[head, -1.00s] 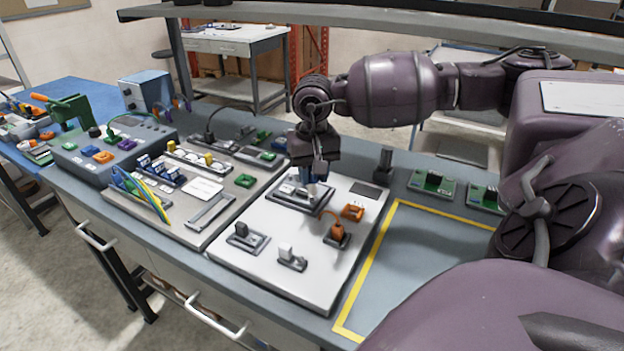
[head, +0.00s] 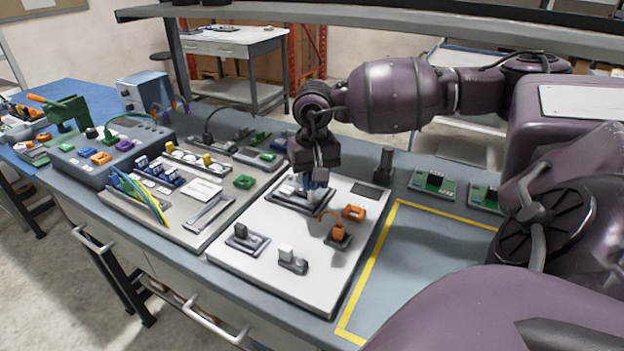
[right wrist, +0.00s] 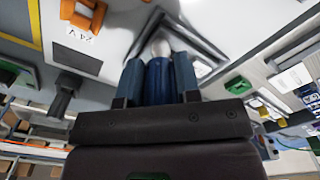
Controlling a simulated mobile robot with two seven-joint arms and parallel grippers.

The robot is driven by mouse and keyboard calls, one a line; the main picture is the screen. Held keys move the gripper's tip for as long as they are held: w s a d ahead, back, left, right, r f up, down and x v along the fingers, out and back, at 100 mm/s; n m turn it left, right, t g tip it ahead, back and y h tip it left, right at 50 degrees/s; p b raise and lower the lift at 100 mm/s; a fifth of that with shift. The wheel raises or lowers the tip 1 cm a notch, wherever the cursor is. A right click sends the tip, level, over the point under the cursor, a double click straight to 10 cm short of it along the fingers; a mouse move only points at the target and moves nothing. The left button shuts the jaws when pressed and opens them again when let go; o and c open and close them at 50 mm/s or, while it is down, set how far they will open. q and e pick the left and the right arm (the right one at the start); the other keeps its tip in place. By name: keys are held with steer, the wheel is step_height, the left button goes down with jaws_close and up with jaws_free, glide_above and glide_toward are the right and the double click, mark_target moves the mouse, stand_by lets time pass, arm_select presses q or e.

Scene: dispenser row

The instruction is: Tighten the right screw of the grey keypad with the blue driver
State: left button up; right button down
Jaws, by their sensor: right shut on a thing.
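The grey keypad (head: 291,204) lies on the white board, a dark-framed plate partly hidden by my right gripper. My right gripper (head: 317,188) points down over the keypad's right part. It is shut on the blue driver (right wrist: 158,82), seen between the two fingers in the right wrist view. The driver's pale lower end points at the keypad (right wrist: 183,30). The screw under the tip is hidden, and I cannot tell whether the tip touches it. My left gripper is not in view.
The white board (head: 270,265) also carries an orange plug (head: 338,232), an orange block (head: 354,212) and small grey fittings. A black holder (head: 386,163) stands behind. Green circuit boards (head: 433,184) lie to the right. The yellow-taped area (head: 430,250) is clear.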

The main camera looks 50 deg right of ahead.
steer(key=m, duration=0.7)
steer(key=shift+w+a, duration=0.1)
steer(key=shift+w, duration=0.05)
steer(key=m, duration=0.4)
steer(key=shift+w, duration=0.1)
steer(key=m, duration=0.3)
steer(key=shift+m, duration=0.4)
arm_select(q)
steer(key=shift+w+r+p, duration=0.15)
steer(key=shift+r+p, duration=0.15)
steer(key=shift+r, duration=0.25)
arm_select(e)
steer(key=m, duration=0.6)
steer(key=shift+w, duration=0.2)
steer(key=m, duration=0.5)
steer(key=shift+p, duration=0.4)
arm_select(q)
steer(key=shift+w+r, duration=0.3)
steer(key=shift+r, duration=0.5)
arm_select(e)
steer(key=shift+d+f+m, duration=0.1)
steer(key=shift+d+m, duration=0.1)
steer(key=shift+m, duration=0.9)
